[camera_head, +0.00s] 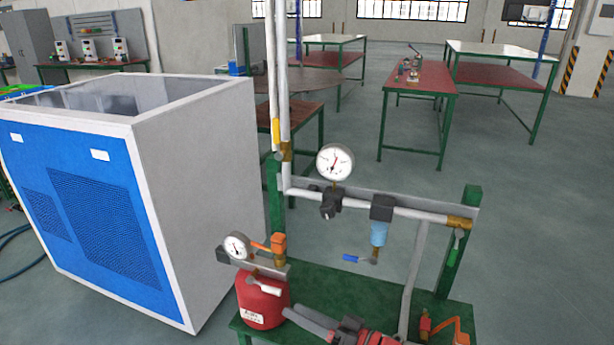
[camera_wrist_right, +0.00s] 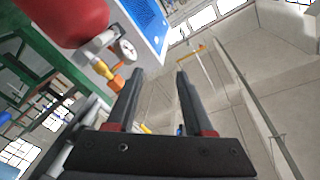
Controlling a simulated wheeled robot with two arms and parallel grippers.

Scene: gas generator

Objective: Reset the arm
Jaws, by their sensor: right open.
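My right gripper (camera_head: 293,311) shows at the bottom middle of the head view, with its dark fingers pointing left beside the red tank (camera_head: 250,305). In the right wrist view the two fingers (camera_wrist_right: 160,75) are apart with nothing between them. The red tank (camera_wrist_right: 65,18) fills the upper left of that view, with a gauge (camera_wrist_right: 127,50) and an orange valve part (camera_wrist_right: 118,84) near the left finger. Whether the fingers touch the tank in the head view I cannot tell. My left gripper is not in view.
A green stand (camera_head: 330,290) carries pipes, a large gauge (camera_head: 335,162), a small gauge (camera_head: 237,246) and a blue filter (camera_head: 379,234). A blue and white cabinet (camera_head: 200,180) stands at left. Tables stand behind. The floor (camera_head: 550,220) at right is clear.

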